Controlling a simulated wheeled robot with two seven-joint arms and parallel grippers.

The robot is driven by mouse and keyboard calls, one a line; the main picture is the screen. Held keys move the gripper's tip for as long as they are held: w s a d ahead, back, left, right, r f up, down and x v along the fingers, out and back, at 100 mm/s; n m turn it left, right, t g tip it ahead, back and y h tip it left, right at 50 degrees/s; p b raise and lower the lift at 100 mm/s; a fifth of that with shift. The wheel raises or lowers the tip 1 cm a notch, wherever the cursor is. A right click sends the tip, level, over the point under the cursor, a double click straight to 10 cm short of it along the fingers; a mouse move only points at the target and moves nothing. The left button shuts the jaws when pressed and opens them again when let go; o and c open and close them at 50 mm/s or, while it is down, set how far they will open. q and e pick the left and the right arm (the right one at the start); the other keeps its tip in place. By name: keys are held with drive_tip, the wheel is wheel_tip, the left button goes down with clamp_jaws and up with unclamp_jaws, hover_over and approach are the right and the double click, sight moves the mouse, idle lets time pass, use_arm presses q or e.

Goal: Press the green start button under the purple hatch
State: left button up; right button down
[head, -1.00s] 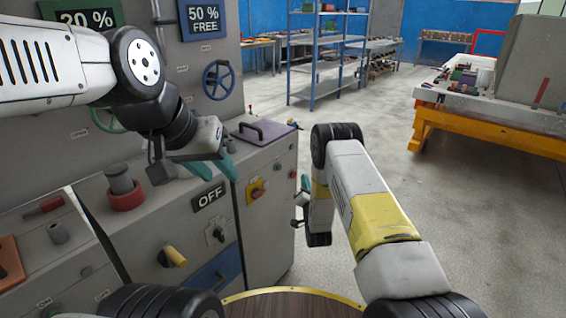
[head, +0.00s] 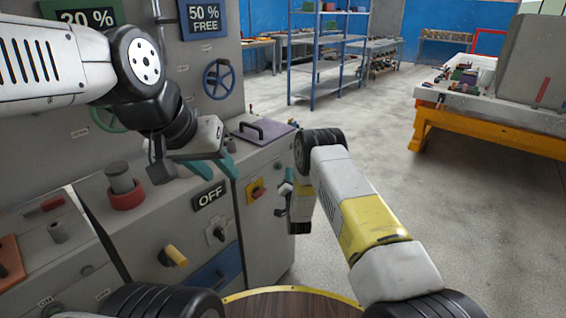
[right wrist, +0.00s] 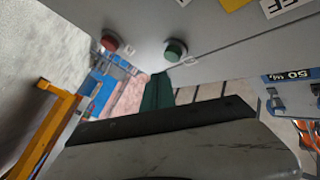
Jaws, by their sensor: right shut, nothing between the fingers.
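The purple hatch (head: 262,132) with its dark handle lies closed on top of the grey cabinet at centre. In the right wrist view a green button (right wrist: 176,50) sits on a grey panel face, with a red button (right wrist: 109,43) to its left. My right gripper (right wrist: 158,76) is shut and empty; its teal fingertips appear just below the green button, and I cannot tell whether they touch it. In the head view my right gripper (head: 284,190) is beside the cabinet, partly hidden. My left gripper (head: 216,168) is open and empty above the console, left of the hatch.
The cabinet front bears a yellow-and-red switch (head: 256,190). Open floor lies to the right, before an orange-framed table (head: 490,137).

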drive_tip(key=shift+w+a, duration=0.35)
drive_tip(key=shift+a, duration=0.15)
idle(1.8)
drive_tip(key=shift+w+a, duration=0.25)
drive_tip(key=shift+a, duration=0.05)
drive_tip(key=shift+w+a, duration=0.25)
drive_tip(key=shift+a, duration=0.15)
idle(0.7)
drive_tip(key=shift+d, duration=0.1)
drive_tip(key=shift+s+d, duration=0.5)
drive_tip(key=shift+d, duration=0.1)
drive_tip(key=shift+d, duration=0.1)
drive_tip(key=s+d, duration=0.1)
drive_tip(key=d, duration=0.1)
drive_tip(key=s+d, duration=0.2)
idle(0.5)
